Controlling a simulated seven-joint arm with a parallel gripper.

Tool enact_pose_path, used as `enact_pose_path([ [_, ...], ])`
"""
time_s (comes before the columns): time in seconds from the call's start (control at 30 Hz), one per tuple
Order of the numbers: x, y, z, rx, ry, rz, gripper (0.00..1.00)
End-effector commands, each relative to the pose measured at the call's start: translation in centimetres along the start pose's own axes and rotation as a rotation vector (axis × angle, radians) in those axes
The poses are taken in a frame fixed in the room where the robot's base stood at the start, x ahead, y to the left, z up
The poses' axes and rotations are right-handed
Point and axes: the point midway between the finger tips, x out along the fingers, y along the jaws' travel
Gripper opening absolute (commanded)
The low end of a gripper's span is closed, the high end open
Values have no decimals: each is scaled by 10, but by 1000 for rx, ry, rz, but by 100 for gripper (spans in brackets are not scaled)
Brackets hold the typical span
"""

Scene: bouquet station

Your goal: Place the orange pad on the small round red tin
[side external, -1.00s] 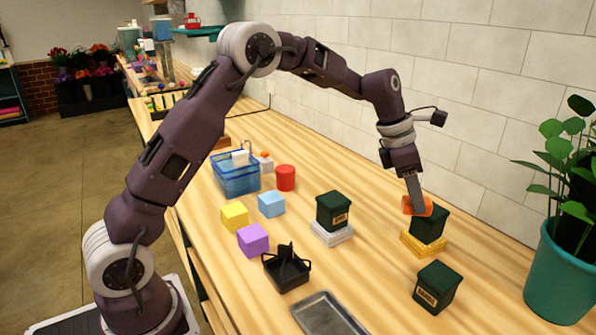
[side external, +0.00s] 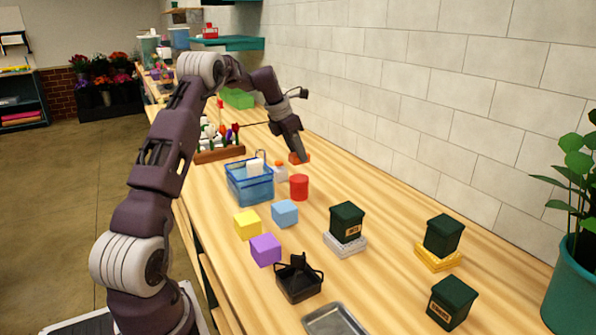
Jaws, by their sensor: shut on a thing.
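My gripper (side external: 299,157) is shut on the orange pad (side external: 299,158) and holds it in the air. The pad shows just above and behind the small round red tin (side external: 299,187) in the picture. The tin stands upright on the wooden counter, right of the blue basket. I see a gap between pad and tin. How far the pad is from the tin in depth I cannot tell. The tin's top looks bare.
The blue basket (side external: 249,185) and a small white bottle with an orange top (side external: 280,172) stand close to the tin. Blue (side external: 285,213), yellow (side external: 247,225) and purple (side external: 265,250) cubes lie nearer. Green boxes (side external: 443,235) stand at the right.

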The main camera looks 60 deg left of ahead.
Motion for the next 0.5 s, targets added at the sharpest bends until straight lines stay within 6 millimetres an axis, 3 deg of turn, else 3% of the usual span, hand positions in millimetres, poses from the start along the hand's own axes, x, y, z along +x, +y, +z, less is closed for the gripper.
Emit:
enact_pose_path([
  [0.23,41,0,-17,-1,1,-1,0],
  [0.5,46,0,-18,1,-1,1,0],
])
